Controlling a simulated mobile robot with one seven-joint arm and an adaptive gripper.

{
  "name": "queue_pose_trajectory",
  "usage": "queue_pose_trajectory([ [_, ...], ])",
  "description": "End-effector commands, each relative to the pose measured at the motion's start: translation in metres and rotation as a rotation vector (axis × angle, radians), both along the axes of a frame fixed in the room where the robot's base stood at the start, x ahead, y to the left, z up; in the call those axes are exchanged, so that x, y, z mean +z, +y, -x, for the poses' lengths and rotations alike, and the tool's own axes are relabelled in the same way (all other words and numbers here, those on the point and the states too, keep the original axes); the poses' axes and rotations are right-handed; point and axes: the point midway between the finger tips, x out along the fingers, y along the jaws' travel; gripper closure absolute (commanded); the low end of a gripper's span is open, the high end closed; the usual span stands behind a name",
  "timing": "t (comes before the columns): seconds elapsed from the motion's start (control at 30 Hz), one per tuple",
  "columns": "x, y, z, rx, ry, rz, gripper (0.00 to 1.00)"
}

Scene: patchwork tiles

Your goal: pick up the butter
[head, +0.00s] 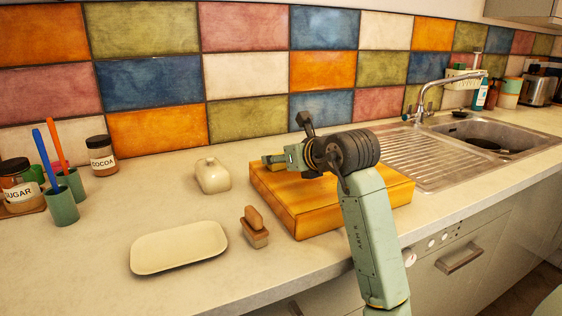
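A cream, rounded block-like thing with a small knob on top (213,176) stands on the counter left of the wooden board; it looks like a covered butter dish. No bare butter can be made out, and whether any is inside is hidden. My gripper (275,160) is over the back left part of the board, to the right of the dish and apart from it. It points left. Its fingers are small and dark here, so I cannot tell whether they are open or shut, or whether they hold anything.
The thick wooden board (290,215) lies under my arm. A wooden brush (255,227) and an empty cream tray (180,247) are in front. Jars and a green cup (62,207) stand left; the sink (490,140) is right. Bare counter surrounds the dish.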

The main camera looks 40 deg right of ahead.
Motion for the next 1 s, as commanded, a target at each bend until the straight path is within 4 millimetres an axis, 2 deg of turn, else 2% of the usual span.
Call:
queue_pose_trajectory([
  [0.4, 0.0, 0.0, 0.0, 0.0, -0.001, 0.0, 0.71],
  [0.77, 0.005, 0.0, 0.0, -0.001, 0.0, 0.001, 0.71],
  [1.0, 0.028, 0.0, 0.0, -0.001, 0.001, 0.003, 0.71],
])
